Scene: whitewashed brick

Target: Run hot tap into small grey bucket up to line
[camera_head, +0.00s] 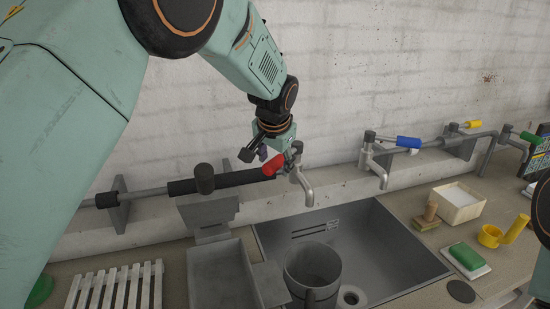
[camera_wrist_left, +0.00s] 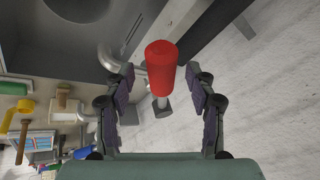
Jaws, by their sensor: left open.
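The hot tap has a red lever handle (camera_head: 273,166) and a grey spout (camera_head: 306,187), and stands on the wall ledge above the sink. My left gripper (camera_head: 258,154) is open just above the red handle. In the left wrist view the red handle (camera_wrist_left: 160,68) lies between the two spread fingers, with a gap on both sides. The small grey bucket (camera_head: 311,292) stands upright in the sink, below and near the spout. I cannot make out its line or any water in it. No stream shows at the spout. My right gripper is not in view.
The metal sink (camera_head: 395,244) has a drain beside the bucket. A blue-handled tap (camera_head: 407,142) stands to the right. A grey trough (camera_head: 218,275) and slatted rack (camera_head: 116,288) lie left.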

